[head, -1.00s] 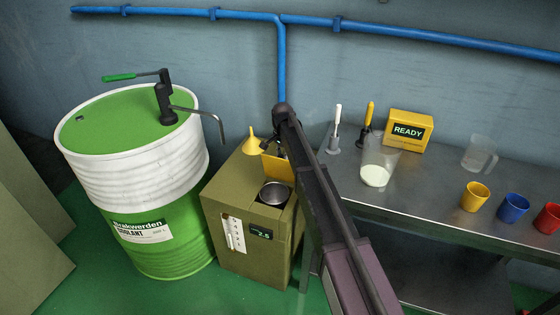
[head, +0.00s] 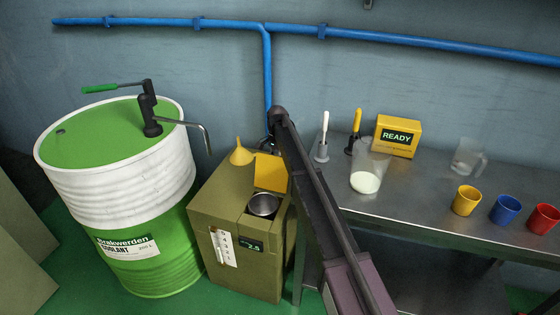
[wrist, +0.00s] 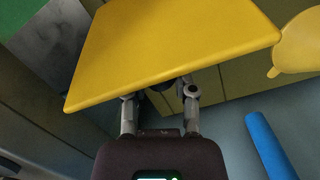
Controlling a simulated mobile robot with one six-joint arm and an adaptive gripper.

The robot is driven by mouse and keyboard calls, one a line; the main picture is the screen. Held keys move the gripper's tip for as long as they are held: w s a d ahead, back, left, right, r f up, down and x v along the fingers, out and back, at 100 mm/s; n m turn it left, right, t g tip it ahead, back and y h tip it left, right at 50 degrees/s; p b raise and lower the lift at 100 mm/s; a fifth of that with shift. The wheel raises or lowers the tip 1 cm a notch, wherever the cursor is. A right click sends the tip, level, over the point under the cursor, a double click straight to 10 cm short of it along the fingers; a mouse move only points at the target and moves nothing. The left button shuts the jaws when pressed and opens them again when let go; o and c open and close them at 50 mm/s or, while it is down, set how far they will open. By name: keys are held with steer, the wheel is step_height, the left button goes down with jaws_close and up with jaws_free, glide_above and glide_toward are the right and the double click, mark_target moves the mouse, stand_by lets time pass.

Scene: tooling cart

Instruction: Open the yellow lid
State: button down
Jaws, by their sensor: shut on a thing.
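The yellow lid (head: 271,172) stands raised at the back of the opening in the top of the olive box (head: 228,201). A round metal bowl (head: 263,204) shows uncovered in front of it. In the wrist view the lid (wrist: 170,45) spans the top of the picture as a broad flat plate. My gripper (wrist: 160,90) is at the lid's near edge, its fingers around a small dark part that looks like the lid's knob. The fingertips are partly hidden by the lid. In the head view my arm hides most of the gripper, behind the lid.
A yellow funnel (head: 240,153) stands on the box, close to the lid. A green and white drum (head: 120,215) with a hand pump is at the left. The steel table (head: 415,205) at the right holds a pitcher (head: 368,172), a READY box (head: 398,137) and several cups.

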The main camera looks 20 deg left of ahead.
steer(key=shift+w+a, duration=0.2)
steer(key=shift+a, duration=0.05)
steer(key=shift+c, duration=2)
jaws_free()
steer(key=shift+s+d, duration=0.1)
steer(key=shift+d, duration=0.05)
steer(key=shift+d, duration=0.1)
